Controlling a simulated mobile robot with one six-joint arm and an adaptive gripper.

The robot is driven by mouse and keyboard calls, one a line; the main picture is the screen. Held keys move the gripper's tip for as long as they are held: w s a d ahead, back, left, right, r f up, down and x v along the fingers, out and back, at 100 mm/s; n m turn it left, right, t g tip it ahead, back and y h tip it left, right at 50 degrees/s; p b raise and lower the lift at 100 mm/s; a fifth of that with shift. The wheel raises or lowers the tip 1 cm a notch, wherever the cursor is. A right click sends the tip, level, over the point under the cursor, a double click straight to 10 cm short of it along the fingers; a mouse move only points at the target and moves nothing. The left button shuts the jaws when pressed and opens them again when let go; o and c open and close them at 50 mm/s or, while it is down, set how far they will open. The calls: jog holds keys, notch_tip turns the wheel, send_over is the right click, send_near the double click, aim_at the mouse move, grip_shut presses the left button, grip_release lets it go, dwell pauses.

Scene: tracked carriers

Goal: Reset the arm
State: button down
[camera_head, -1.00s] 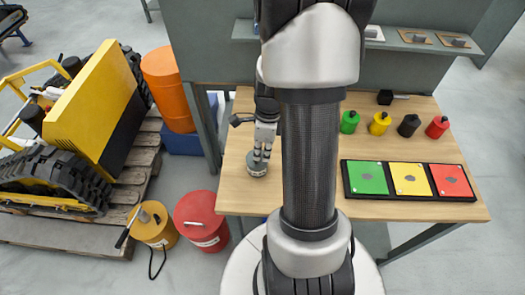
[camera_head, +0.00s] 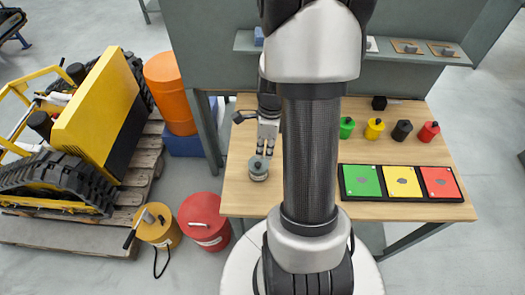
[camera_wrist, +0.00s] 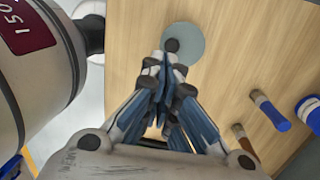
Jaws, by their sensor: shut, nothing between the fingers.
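My gripper (camera_head: 264,149) hangs from my arm over the left part of the wooden table (camera_head: 240,205). Its fingers are closed together and hold nothing. It also shows in the wrist view (camera_wrist: 163,62), with the fingertips meeting in the middle. A grey-green round canister (camera_head: 258,174) with a dark knob stands upright just below the fingertips. In the wrist view the canister's round top (camera_wrist: 190,40) lies just beyond the fingertips. I cannot tell exactly how large the gap between them is. My forearm hides part of the middle of the table.
A black tray (camera_head: 403,199) with green, yellow and red squares lies at the right. Green (camera_head: 346,127), yellow (camera_head: 374,128), black (camera_head: 402,130) and red (camera_head: 429,131) canisters stand behind it. Brushes (camera_wrist: 270,110) show in the wrist view. Red drum (camera_head: 203,222) stands left of the table.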

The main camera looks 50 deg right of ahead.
notch_tip(320, 180, up, 9)
jog(key=p, duration=0.2)
jog(key=shift+s+d+r, duration=0.15)
jog(key=shift+s+d, duration=0.05)
jog(key=shift+d, duration=0.2)
